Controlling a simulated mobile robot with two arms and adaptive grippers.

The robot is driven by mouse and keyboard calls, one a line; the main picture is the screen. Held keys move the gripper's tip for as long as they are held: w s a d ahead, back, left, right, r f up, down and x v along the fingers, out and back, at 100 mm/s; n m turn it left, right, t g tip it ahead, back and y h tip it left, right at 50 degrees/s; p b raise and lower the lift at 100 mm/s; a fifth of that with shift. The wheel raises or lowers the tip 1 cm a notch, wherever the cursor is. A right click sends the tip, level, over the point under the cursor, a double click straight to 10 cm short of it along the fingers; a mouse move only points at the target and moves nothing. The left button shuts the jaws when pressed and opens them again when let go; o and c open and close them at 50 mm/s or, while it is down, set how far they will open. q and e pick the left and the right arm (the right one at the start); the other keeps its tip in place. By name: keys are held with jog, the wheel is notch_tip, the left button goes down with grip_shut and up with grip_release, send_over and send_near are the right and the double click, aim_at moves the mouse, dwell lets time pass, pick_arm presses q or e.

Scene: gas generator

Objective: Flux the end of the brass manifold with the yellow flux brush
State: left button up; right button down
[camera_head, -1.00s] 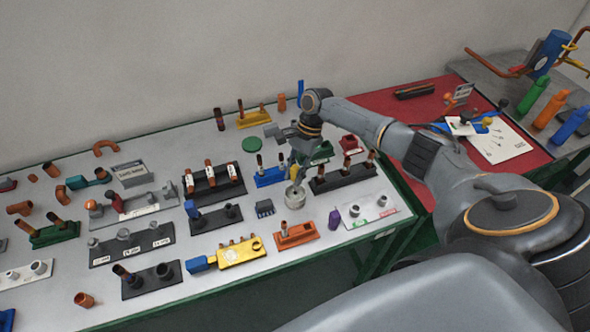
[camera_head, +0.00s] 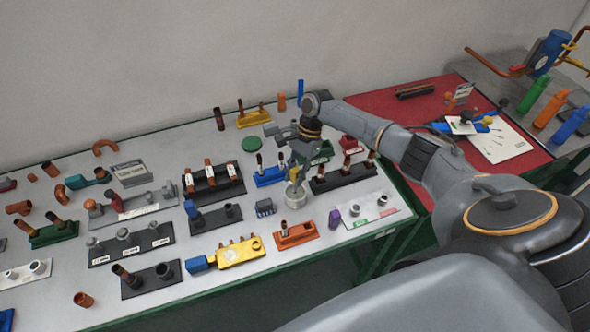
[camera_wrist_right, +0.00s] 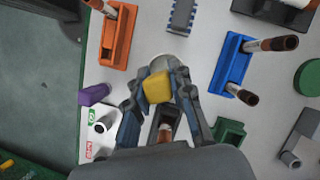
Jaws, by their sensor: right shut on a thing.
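My right gripper (camera_head: 299,161) is shut on the yellow flux brush, with fingers pointing down at the table. The brush's yellow handle (camera_wrist_right: 157,87) sits between the fingertips in the right wrist view. In the head view the brush is directly over a small metal pot (camera_head: 295,196); whether its bristles are inside the pot cannot be told. The brass manifold (camera_head: 238,253) is a yellow block with several short stubs, in the front middle of the table, left of and nearer than the pot. A blue piece (camera_head: 197,264) is at its left end. My left gripper is out of view.
An orange holder (camera_head: 296,235) stands right of the manifold, and a small dark blue block (camera_head: 265,208) left of the pot. A black rack with copper pipes (camera_head: 342,179) is close right of the gripper. Other fixtures crowd the table's left side.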

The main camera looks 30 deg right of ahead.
aim_at(294, 170)
notch_tip(294, 170, up, 4)
jog(key=p, duration=0.3)
jog(key=shift+f, duration=0.25)
jog(key=shift+r+p, duration=1.15)
jog(key=shift+r, duration=0.05)
